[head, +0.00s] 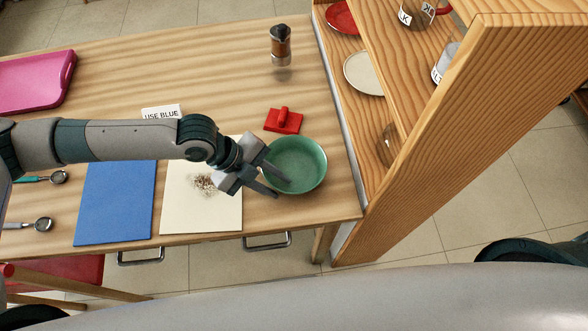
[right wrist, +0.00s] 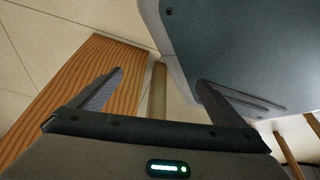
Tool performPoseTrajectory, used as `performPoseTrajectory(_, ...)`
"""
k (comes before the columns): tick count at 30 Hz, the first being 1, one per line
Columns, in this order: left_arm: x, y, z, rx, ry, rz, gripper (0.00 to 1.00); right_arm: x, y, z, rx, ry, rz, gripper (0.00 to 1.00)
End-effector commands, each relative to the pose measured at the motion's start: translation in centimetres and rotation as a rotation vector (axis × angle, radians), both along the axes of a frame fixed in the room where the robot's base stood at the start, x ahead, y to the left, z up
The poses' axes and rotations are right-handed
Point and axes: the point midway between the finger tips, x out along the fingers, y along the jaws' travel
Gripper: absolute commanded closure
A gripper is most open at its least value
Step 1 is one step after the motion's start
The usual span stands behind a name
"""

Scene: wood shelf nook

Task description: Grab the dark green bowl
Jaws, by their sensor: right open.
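The green bowl (head: 303,158) sits upright near the right end of the wooden table in the head view. My left gripper (head: 281,187) is at the bowl's left rim. Its two fingers are spread apart, with the upper one overlapping the bowl's inside in the picture and the lower one near the front-left rim. I cannot tell whether either finger touches the bowl. My right gripper (right wrist: 160,78) is open and empty in the right wrist view, away from the bowl. The bowl does not show in that view.
A red object with a handle (head: 283,121) lies just behind the bowl. A cream board (head: 226,219) with crumbs and a blue board (head: 115,203) lie left. A wooden shelf (head: 440,120) stands close on the right. A pepper grinder (head: 280,45) stands farther back.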

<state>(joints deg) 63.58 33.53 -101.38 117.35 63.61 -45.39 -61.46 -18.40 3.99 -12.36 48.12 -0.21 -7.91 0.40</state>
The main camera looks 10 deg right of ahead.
Motion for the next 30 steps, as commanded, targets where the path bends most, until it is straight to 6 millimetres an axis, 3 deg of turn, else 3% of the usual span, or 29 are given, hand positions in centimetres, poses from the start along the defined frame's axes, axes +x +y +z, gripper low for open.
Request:
performPoseTrajectory(6,0.0,0.0,0.0,0.000,0.000,0.000,0.73,0.0,0.0,0.0,0.000,0.000,0.000,0.04)
performPoseTrajectory(9,0.0,0.0,0.0,0.000,0.000,0.000,0.97,0.0,0.0,0.0,0.000,0.001,0.000,0.04)
performPoseTrajectory(10,0.0,0.0,0.0,0.000,0.000,0.000,1.00,0.0,0.0,0.0,0.000,0.001,0.000,0.04)
performPoseTrajectory(25,0.0,0.0,0.2,-0.001,0.001,0.000,1.00,-0.2,0.0,0.1,-0.001,0.005,0.000,0.04)
performPoseTrajectory(30,0.0,0.0,0.7,-0.001,0.000,0.000,1.00,-1.3,-0.4,0.0,-0.008,0.030,0.000,0.04)
